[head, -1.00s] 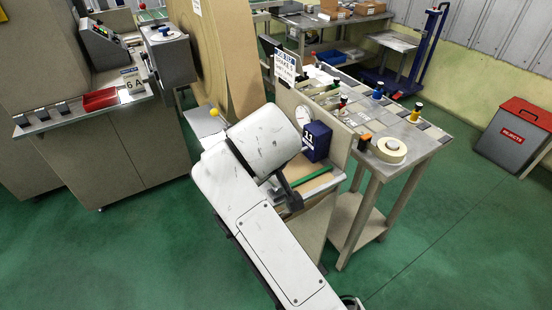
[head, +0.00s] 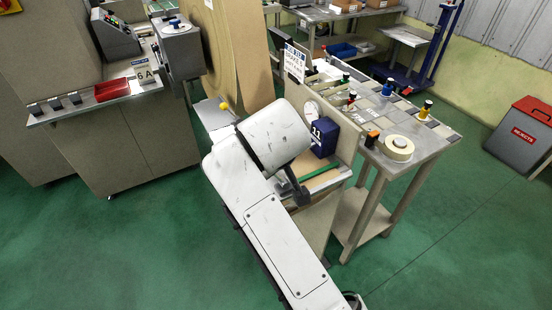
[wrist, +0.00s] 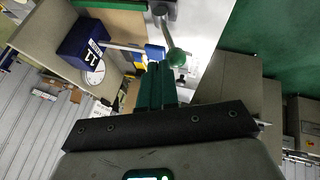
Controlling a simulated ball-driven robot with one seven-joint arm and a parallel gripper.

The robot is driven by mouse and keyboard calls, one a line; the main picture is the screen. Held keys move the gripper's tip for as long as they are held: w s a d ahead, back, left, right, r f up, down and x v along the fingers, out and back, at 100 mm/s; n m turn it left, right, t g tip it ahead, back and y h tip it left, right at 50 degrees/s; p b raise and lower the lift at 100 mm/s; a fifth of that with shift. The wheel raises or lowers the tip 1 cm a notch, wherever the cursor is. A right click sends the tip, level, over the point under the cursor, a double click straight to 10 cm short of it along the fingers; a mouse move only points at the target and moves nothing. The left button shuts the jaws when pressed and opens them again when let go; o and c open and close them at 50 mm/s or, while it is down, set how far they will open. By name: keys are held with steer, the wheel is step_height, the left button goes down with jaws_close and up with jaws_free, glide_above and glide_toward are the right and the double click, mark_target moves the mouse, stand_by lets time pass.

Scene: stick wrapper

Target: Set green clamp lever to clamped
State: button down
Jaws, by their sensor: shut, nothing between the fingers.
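The green clamp lever shows in the wrist view as a grey metal arm with a round green knob (wrist: 178,58) at its end. My gripper (wrist: 155,68) has its dark green fingers together, with nothing between them. The fingertips lie just left of and below the knob in the wrist view. I cannot tell whether they touch it. In the head view my white arm reaches over the station and hides the lever and my fingers.
A navy box marked 11 (head: 324,137) stands beside a round dial (wrist: 95,74). A blue part (wrist: 154,53) lies close to my fingertips. A yellow knob (head: 223,104) is left of my arm. A table with a tape roll (head: 397,148) stands to the right.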

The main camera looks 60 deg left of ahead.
steer(key=w+v, duration=0.1)
steer(key=v, duration=1)
steer(key=shift+d+r+b, duration=0.15)
steer(key=shift+r+b, duration=0.15)
steer(key=shift+s, duration=0.1)
